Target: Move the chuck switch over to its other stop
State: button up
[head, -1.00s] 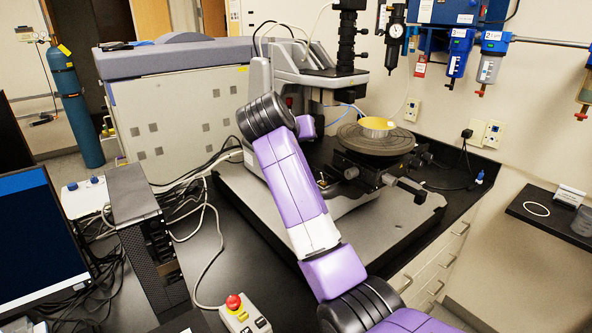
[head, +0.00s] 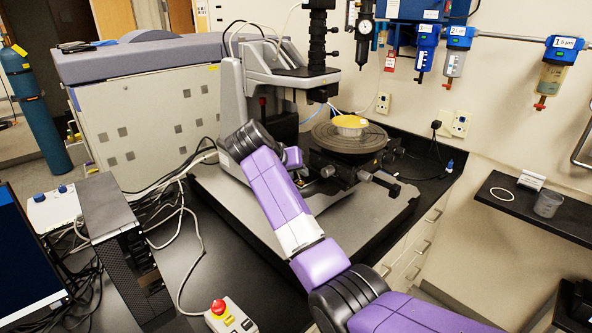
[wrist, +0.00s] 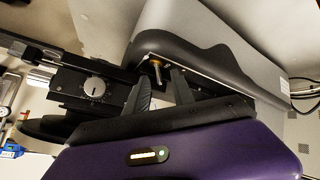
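The chuck switch appears to be the small brass lever (wrist: 156,68) on the dark front edge of the profiler, in the wrist view. My gripper (wrist: 160,84) is open, its two dark fingers apart and pointing toward the lever. The lever shows between and just beyond the fingertips. I cannot tell whether either finger touches it. In the head view my purple arm reaches to the profiler (head: 275,75), and its forearm and wrist hide the fingers. The switch cannot be made out there.
The round stage (head: 348,139) with a gold wafer (head: 350,121) stands right of my wrist. A black dial block (wrist: 94,88) is left of the fingers. A red-button box (head: 230,316) and a dark tower (head: 122,240) stand at front left. A wall shelf (head: 530,206) is at right.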

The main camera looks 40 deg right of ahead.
jog(key=shift+d+f, duration=0.1)
jog(key=shift+d, duration=0.05)
grip_shut()
